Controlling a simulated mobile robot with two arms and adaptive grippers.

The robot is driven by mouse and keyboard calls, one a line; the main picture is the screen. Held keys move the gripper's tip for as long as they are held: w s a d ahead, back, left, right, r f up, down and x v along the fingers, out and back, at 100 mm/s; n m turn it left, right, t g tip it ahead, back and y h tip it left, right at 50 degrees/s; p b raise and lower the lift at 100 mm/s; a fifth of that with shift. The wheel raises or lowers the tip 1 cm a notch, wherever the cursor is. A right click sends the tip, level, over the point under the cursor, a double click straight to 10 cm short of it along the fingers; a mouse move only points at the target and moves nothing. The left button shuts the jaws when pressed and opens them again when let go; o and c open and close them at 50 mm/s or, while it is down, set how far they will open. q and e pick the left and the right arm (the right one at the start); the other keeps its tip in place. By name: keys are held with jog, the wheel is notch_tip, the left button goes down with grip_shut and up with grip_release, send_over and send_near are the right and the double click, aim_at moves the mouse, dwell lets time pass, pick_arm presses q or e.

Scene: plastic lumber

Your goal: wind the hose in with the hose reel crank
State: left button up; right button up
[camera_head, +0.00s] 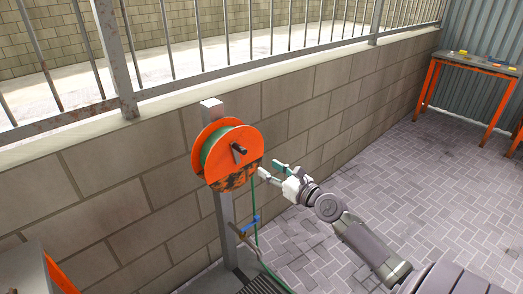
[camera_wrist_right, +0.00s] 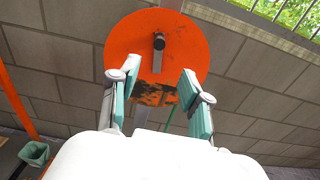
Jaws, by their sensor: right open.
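The orange hose reel (camera_head: 218,165) is mounted on a grey post in front of the block wall, with green hose wound on it. Its dark crank handle (camera_head: 239,149) sticks out from the reel's face. The green hose (camera_head: 256,208) hangs down from the reel to the ground. My right gripper (camera_head: 269,172) is open and empty, just right of and below the crank handle. In the right wrist view the crank handle (camera_wrist_right: 158,42) is ahead, beyond and above the gap between the open fingers (camera_wrist_right: 157,92). My left gripper is not in view.
A blue-handled tap (camera_head: 249,224) is on the post below the reel, above a dark floor grate (camera_head: 262,285). An orange-legged table (camera_head: 472,65) stands at the far right. The paved floor between is clear. A metal railing tops the wall.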

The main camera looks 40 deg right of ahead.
aim_at(247, 154)
jog(key=w, duration=0.6)
jog(key=shift+w+a+r, duration=0.2)
jog(key=shift+w+a, duration=0.15)
jog(key=shift+a, duration=0.05)
jog(key=w+b, duration=0.1)
jog(key=w, duration=0.4)
jog(key=shift+w+a+f, duration=0.1)
jog(key=shift+w+a, duration=0.05)
jog(key=shift+w, duration=0.35)
jog(key=shift+w+a, duration=0.1)
jog(key=shift+w, duration=0.25)
grip_shut()
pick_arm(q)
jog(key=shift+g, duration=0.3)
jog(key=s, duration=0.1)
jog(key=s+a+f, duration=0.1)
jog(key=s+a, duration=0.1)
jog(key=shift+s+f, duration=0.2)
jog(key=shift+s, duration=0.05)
